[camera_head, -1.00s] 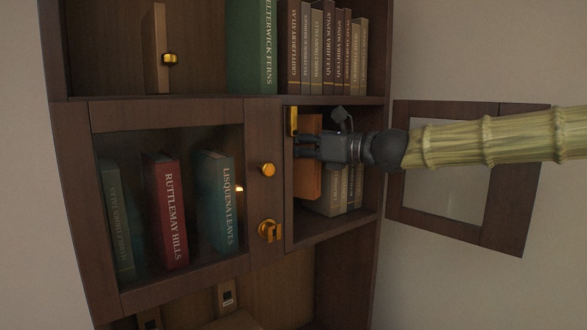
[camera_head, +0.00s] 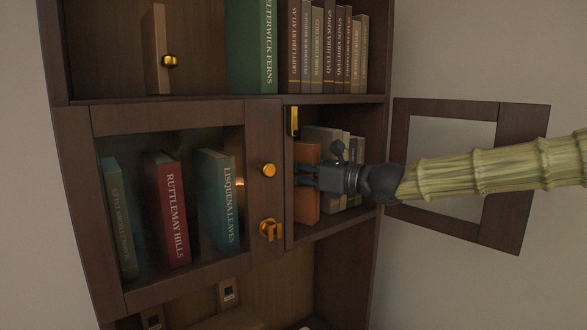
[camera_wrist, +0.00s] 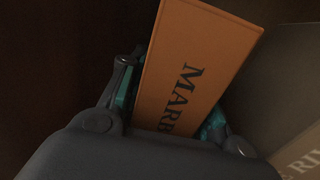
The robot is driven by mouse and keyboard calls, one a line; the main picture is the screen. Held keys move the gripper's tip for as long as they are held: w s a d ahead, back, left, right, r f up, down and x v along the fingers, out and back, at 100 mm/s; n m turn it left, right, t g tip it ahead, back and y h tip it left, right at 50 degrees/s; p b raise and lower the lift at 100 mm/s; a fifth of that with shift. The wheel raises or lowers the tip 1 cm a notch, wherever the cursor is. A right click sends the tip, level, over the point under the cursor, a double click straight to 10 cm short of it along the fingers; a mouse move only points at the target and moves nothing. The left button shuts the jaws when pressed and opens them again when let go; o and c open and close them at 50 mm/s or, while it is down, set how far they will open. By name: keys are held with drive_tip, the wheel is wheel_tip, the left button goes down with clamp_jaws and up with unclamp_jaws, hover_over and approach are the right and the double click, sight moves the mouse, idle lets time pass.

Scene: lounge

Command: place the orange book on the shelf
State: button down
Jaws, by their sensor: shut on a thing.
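The orange book (camera_head: 306,207) stands in the open right compartment of the bookcase's middle shelf (camera_head: 340,226), at the left end of a row of grey-brown books. In the head view my gripper (camera_head: 308,174) reaches into this compartment from the right and is shut on the book. In the wrist view the orange book (camera_wrist: 192,75), with dark letters on its face, lies between the fingers of my gripper (camera_wrist: 170,85) and looks tilted. I cannot tell whether its bottom edge touches the shelf board.
Grey-brown books (camera_head: 335,146) stand close right of the orange book. An open glazed door (camera_head: 511,180) hangs at the right, behind my arm. A closed glass door (camera_head: 95,215) covers the left compartment. A brass latch (camera_head: 294,121) sits at the opening's left edge.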

drive_tip(key=c, duration=1.1)
unclamp_jaws()
drive_tip(key=shift+o, duration=0.2)
drive_tip(key=b+v, duration=0.2)
drive_tip(key=v, duration=1)
